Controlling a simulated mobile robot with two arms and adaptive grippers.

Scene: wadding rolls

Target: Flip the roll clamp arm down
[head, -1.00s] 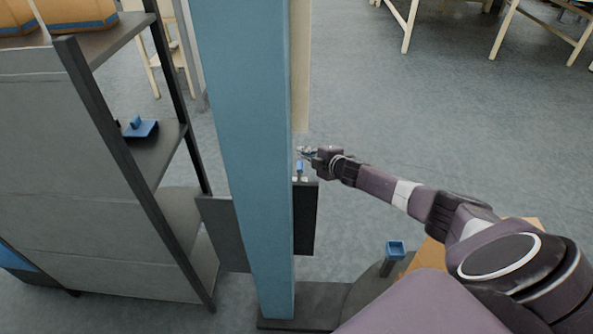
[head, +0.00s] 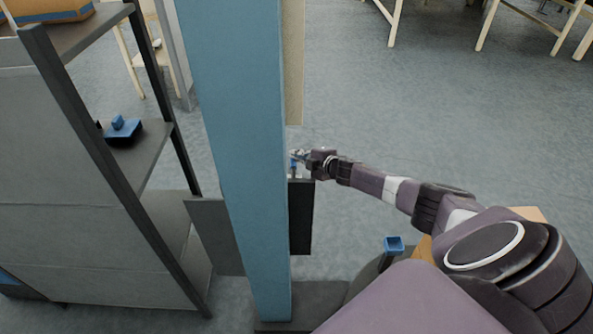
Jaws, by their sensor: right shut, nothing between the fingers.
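My right gripper (head: 298,155) reaches in from the right and is at the right edge of the tall blue column (head: 235,150). Its fingertips are small and partly hidden by the column's edge. A small blue part (head: 293,167), possibly the roll clamp arm, shows just under the fingers, above a dark panel (head: 301,215). I cannot tell whether the gripper touches it. The rest of the clamp is hidden behind the column. My left gripper is not in view.
A grey shelf rack (head: 100,150) stands at the left, with a dark and blue item (head: 123,130) on a shelf. A blue square-topped post (head: 394,245) stands at lower right. Open floor (head: 430,100) lies beyond my arm.

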